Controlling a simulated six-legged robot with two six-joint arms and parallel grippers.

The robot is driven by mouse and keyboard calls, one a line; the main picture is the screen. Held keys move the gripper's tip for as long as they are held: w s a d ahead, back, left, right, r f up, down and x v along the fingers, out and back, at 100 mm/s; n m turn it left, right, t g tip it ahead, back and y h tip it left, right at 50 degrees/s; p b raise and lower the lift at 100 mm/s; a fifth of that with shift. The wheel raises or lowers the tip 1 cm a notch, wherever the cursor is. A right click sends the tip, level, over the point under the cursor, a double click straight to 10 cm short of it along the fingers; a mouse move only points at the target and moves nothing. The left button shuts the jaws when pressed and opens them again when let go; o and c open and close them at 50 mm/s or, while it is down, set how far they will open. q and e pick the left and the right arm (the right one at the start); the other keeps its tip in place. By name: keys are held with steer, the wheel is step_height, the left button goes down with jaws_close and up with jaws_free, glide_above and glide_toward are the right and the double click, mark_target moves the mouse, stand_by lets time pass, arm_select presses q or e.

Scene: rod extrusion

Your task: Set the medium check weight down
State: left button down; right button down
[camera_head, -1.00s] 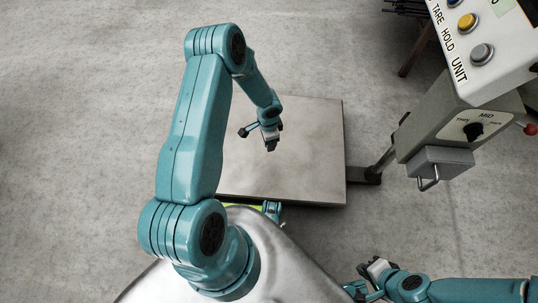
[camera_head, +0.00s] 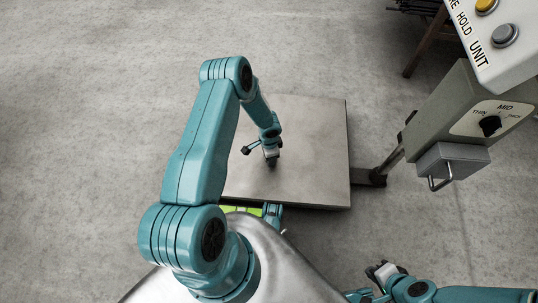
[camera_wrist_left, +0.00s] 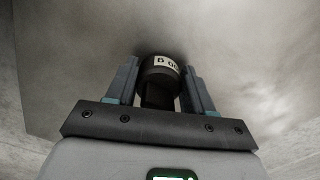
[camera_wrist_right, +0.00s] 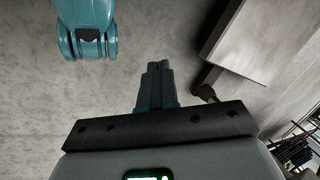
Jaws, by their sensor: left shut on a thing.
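The medium check weight (camera_wrist_left: 160,68) is a dark cylinder with a white label, partly lettered, in the left wrist view. My left gripper (camera_wrist_left: 162,84) is shut on it, one finger on each side. In the head view my left gripper (camera_head: 271,158) is low over the bare steel plate (camera_head: 315,150). I cannot tell whether the weight touches the plate. My right gripper (camera_wrist_right: 155,82) has its fingers together, empty, over the floor. It also shows at the lower right of the head view (camera_head: 378,272).
A grey control box with a THIN/MID/THICK knob (camera_head: 490,125) and a button panel (camera_head: 505,40) stand at the right. A post (camera_head: 395,155) joins the plate's right side. A dark-legged rack (camera_head: 425,40) is behind. The plate is otherwise clear.

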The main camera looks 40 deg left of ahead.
arm_select(q)
steer(key=shift+f, duration=0.1)
steer(key=shift+c, duration=2.1)
jaws_free()
